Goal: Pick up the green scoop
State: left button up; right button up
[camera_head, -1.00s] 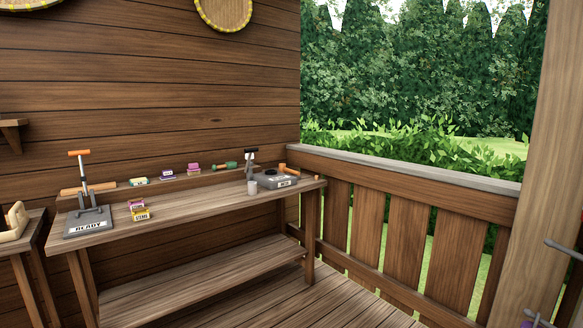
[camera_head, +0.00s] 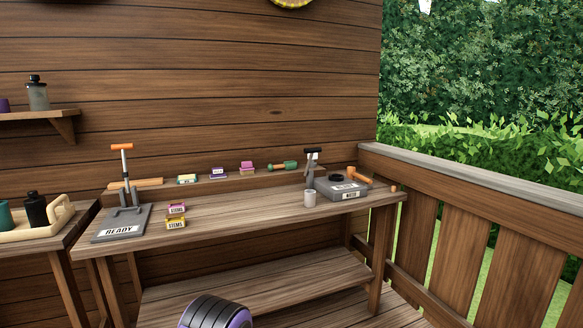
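The green scoop (camera_head: 283,166) lies on the narrow raised ledge at the back of the workbench (camera_head: 240,207). Neither of my grippers shows in the head view. A dark rounded part with a purple rim at the bottom edge appears to be part of my arm.
A grey "READY" stand (camera_head: 120,224) with an orange-handled lever is at the bench's left. A grey cup (camera_head: 310,198) and grey device (camera_head: 342,188) are at its right. Stacked "STEMS" boxes (camera_head: 176,215) stand mid-left. A tray (camera_head: 66,217) holds bottles at far left. A railing (camera_head: 460,180) borders the right.

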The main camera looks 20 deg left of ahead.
aim_at(292, 165)
jog(key=u, duration=0.25)
jog(key=i, duration=1.15)
jog(key=u, duration=0.2)
